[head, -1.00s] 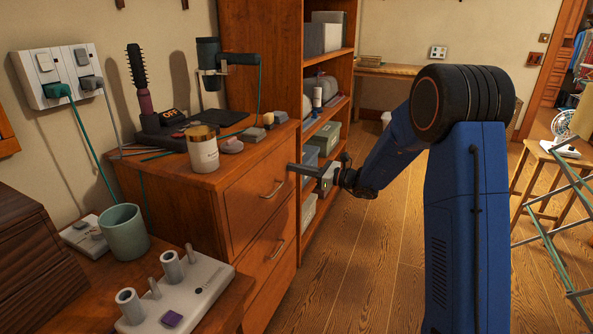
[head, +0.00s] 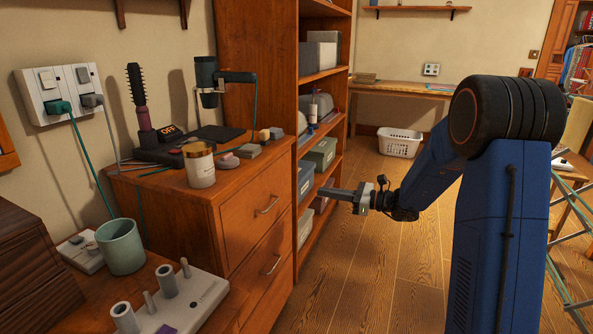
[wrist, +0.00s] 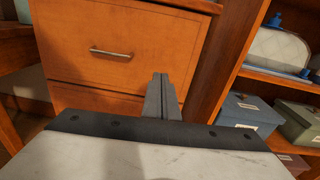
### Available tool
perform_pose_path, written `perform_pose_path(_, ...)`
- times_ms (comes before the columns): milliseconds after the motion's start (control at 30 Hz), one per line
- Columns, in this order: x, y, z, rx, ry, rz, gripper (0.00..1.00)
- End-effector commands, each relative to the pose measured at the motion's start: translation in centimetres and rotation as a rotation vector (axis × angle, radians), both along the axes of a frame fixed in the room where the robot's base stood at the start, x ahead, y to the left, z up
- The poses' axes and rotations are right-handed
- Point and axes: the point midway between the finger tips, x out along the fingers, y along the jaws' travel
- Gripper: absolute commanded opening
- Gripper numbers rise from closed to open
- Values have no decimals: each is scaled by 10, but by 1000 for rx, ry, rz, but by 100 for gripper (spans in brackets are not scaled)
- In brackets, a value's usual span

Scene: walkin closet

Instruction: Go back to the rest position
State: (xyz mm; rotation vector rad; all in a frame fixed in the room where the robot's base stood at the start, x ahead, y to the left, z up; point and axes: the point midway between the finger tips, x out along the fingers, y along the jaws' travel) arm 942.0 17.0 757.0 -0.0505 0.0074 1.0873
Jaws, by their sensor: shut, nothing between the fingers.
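My gripper (head: 338,194) is at the end of my blue arm, in the air in front of the shelf unit and to the right of the wooden drawer chest (head: 220,222). Its fingers point left and are closed together with nothing between them. In the wrist view the closed fingers (wrist: 161,95) point toward the drawer front with its metal handle (wrist: 111,53). The fingers look apart from the chest.
The tall wooden shelf unit (head: 281,100) with storage boxes stands behind the chest. A jar (head: 199,165), a hairbrush and a dryer stand on the chest. A white basket (head: 399,142) is on the floor at the back. Open wooden floor (head: 350,290) lies below my gripper.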

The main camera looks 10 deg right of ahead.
Motion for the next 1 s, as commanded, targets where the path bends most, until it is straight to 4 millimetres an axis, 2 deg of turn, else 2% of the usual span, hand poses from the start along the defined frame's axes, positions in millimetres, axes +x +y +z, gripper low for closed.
perform_pose_path(233,-77,38,22,-227,-118,170,0)
perform_pose_path(500,-170,59,29,-510,-276,370,0)
perform_pose_path(767,-252,57,24,-784,-446,555,0)
perform_pose_path(1000,-318,38,15,-1038,-610,722,0)
